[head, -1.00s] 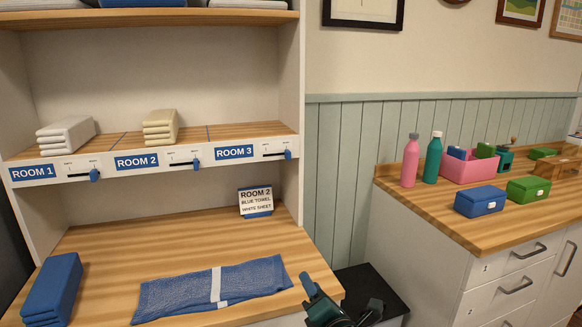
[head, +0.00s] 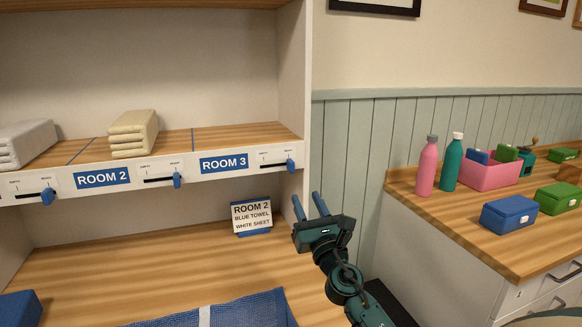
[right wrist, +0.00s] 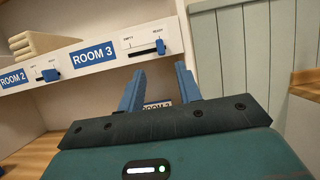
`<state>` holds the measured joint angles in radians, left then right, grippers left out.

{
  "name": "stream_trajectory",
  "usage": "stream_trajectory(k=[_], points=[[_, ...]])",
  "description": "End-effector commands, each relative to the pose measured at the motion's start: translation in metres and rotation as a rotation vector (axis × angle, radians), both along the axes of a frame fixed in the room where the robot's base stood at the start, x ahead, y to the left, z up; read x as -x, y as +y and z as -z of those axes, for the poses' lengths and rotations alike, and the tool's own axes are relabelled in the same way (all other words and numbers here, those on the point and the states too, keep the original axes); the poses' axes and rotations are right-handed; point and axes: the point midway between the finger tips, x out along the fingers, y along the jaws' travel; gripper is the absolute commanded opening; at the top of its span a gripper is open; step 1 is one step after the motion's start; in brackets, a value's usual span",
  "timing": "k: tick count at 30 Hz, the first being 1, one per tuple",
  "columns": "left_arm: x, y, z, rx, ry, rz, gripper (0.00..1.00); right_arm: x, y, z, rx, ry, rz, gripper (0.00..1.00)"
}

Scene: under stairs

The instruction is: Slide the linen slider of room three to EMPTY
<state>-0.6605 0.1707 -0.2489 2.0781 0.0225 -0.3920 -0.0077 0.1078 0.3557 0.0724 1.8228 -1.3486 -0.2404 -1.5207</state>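The room three slider has a blue knob (head: 291,165) at the right end of its slot, beside the blue ROOM 3 label (head: 224,163) on the white shelf edge. In the right wrist view the knob (right wrist: 160,47) sits at the READY end, with EMPTY marked at the left. My right gripper (head: 309,206) is open and empty, with its blue fingers pointing up, below and slightly right of the knob, apart from it. It also shows in the right wrist view (right wrist: 158,88). My left gripper is not in view.
The room two slider knob (head: 178,180) and another knob (head: 47,197) are further left. A ROOM 2 card (head: 252,216) stands on the lower shelf. Folded cream linen (head: 134,134) lies above. A counter with a pink bottle (head: 427,166) is at right.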

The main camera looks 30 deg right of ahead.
Motion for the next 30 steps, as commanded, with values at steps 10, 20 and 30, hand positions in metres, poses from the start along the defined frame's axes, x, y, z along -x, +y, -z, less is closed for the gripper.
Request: stream_trajectory(k=[10,20,30], points=[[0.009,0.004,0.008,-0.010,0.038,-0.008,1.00,-0.066,-0.016,-0.030,-0.003,-0.003,0.001,0.35],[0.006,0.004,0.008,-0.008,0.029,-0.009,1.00,-0.098,-0.024,-0.042,-0.003,-0.001,0.001,0.35],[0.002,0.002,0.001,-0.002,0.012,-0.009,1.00,-0.100,-0.024,-0.043,-0.002,0.000,0.000,0.33]])
